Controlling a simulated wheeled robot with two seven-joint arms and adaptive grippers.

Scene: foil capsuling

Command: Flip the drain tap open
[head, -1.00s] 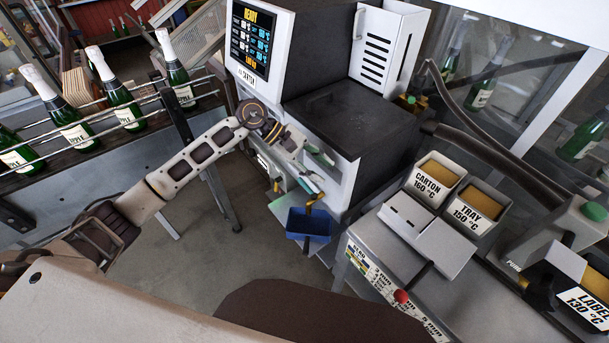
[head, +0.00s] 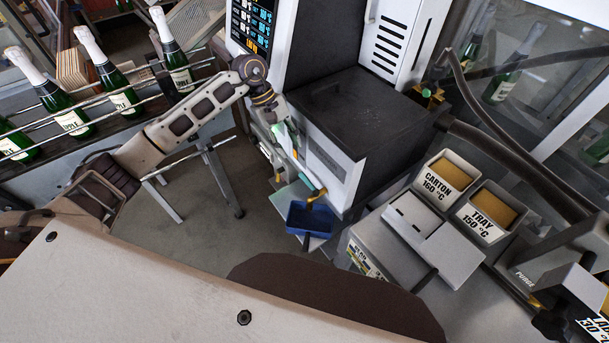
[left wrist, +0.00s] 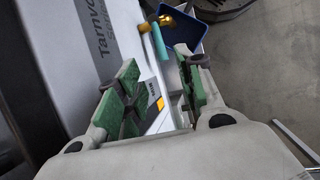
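The drain tap (head: 317,195) is a small brass spout low on the front of the white-and-black machine. It also shows at the top of the left wrist view (left wrist: 171,19), with a teal lever (left wrist: 159,42) beside it. My left gripper (head: 290,140) is at the machine's front, up and left of the tap. In the left wrist view its green-padded fingers (left wrist: 160,88) stand apart with nothing held between them. The lever lies beyond the fingertips, apart from them as far as I can tell. My right gripper is out of view.
A blue bin (head: 309,218) sits below the tap. Bottles (head: 118,85) stand on a railed conveyor at left. Carton (head: 447,176) and tray (head: 490,211) glue boxes stand on a bench at right.

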